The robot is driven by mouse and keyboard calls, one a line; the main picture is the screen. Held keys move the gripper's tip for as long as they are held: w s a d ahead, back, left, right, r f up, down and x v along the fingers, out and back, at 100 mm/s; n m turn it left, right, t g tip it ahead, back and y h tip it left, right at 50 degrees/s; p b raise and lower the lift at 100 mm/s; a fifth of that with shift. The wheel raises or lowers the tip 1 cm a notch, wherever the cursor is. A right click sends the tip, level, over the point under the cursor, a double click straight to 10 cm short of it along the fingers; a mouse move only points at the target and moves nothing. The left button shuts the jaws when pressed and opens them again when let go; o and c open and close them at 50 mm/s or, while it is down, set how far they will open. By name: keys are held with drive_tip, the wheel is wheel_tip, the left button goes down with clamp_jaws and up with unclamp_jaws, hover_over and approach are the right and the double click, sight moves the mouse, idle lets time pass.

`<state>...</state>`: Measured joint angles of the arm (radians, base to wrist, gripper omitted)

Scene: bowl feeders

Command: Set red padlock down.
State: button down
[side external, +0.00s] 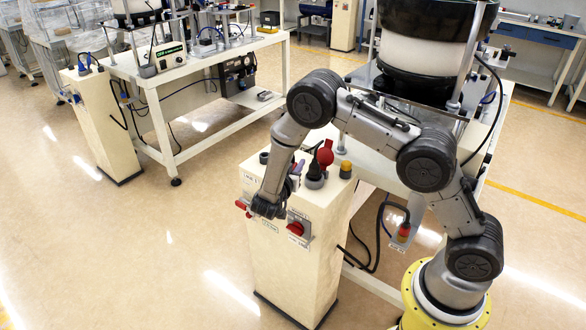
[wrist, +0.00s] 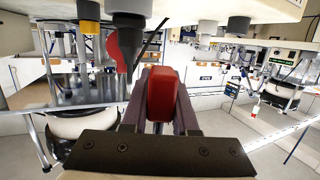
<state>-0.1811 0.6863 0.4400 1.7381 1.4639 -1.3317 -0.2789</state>
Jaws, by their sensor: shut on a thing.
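The red padlock (wrist: 162,93) shows in the wrist view between the two fingers of my gripper (wrist: 161,88), which is shut on it. In the side external view my gripper (side external: 266,207) hangs low at the front of the cream cabinet (side external: 290,262), near its upper left part. A small red piece (side external: 242,205) shows just left of the gripper there; I cannot tell whether it is the padlock or part of the cabinet. The fingers hide the sides of the padlock, and its shackle is not clear.
A red switch (side external: 298,227) sits on the cabinet front, right of the gripper. A red plug-like part (side external: 325,154) and a yellow knob (side external: 346,168) stand on the cabinet top. Open floor (side external: 130,240) lies to the left.

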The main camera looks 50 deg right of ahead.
drive_tip(key=s+d+r+m+g+h, duration=0.1)
drive_tip(key=s+d+r+m+g, duration=0.3)
drive_tip(key=s+r+g, duration=0.1)
drive_tip(key=w+d+f, duration=0.1)
drive_tip(key=w+f, duration=0.1)
drive_tip(key=w, duration=0.2)
drive_tip(key=w+d+f, duration=0.2)
drive_tip(key=w+f, duration=0.1)
drive_tip(key=w, duration=0.1)
drive_tip(key=w+d+f, duration=0.1)
drive_tip(key=w+f, duration=0.2)
drive_tip(key=shift+w+d+f, duration=0.25)
drive_tip(key=shift+w+d, duration=0.1)
drive_tip(key=shift+w, duration=0.05)
drive_tip(key=shift+w+d+f, duration=0.1)
drive_tip(key=shift+w+f, duration=0.15)
drive_tip(key=shift+f, duration=1.65)
drive_tip(key=shift+f, duration=0.2)
drive_tip(key=c, duration=0.7)
unclamp_jaws()
drive_tip(key=shift+r, duration=0.1)
